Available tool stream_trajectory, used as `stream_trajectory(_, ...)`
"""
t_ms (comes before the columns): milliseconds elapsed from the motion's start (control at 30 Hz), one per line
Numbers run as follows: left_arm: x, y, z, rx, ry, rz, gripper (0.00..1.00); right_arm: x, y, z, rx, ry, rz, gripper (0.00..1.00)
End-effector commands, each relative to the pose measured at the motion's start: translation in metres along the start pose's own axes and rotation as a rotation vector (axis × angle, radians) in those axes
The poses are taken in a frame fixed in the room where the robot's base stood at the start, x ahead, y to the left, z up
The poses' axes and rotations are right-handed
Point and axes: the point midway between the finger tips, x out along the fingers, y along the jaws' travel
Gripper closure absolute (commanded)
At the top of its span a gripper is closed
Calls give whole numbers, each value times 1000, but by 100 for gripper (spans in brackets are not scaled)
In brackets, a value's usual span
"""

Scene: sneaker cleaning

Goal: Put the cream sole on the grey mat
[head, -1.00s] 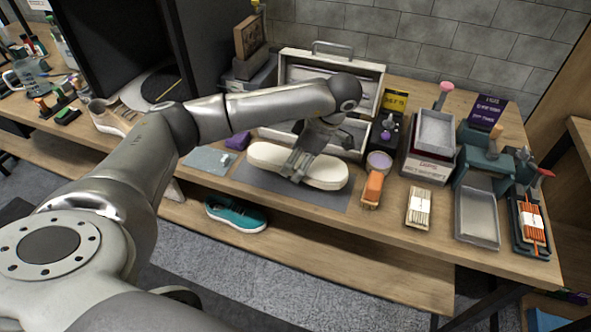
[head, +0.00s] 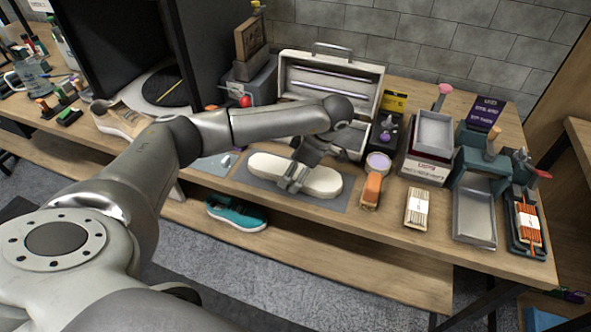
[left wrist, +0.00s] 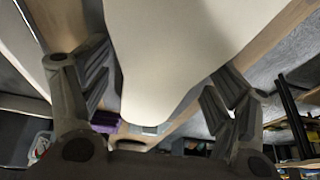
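The cream sole (head: 263,165) lies flat over the grey mat (head: 333,202) in the head view, on or just above it; I cannot tell if it touches fully. My left gripper (head: 291,178) straddles the sole right of its middle, one finger on each side. In the left wrist view the sole (left wrist: 165,60) runs between the fingers of the gripper (left wrist: 160,95), which look shut against its edges. My right gripper is not in view.
An orange brush (head: 371,189) and a round jar (head: 378,163) stand just right of the mat. An open metal case (head: 330,82) is behind. A light cloth (head: 212,165) lies to the left. A teal shoe (head: 236,213) is on the lower shelf.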

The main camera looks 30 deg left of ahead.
Motion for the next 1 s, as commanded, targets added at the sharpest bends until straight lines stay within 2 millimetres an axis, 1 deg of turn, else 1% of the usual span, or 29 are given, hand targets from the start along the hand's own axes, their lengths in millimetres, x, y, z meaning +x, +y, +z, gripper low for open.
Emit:
stream_trajectory(333, -2, 0, -1, -1, 0, 0, 14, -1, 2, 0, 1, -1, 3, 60)
stream_trajectory(400, -5, 0, -2, -1, 0, 0, 14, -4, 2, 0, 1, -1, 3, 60)
stream_trajectory(467, -10, 1, 0, 0, -2, 2, 14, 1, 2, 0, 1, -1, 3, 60)
stream_trajectory(567, -28, 1, 0, -1, -2, 5, 14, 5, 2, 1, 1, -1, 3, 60)
stream_trajectory(767, -76, 1, 0, 0, -2, 6, 14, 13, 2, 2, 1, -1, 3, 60)
stream_trajectory(800, -84, 1, -2, -1, 0, 5, 14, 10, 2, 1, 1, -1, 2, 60)
stream_trajectory(900, -99, 1, -2, -1, 0, 4, 14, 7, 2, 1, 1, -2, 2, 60)
stream_trajectory(1000, -110, 1, -2, -1, 0, 3, 14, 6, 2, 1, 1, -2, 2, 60)
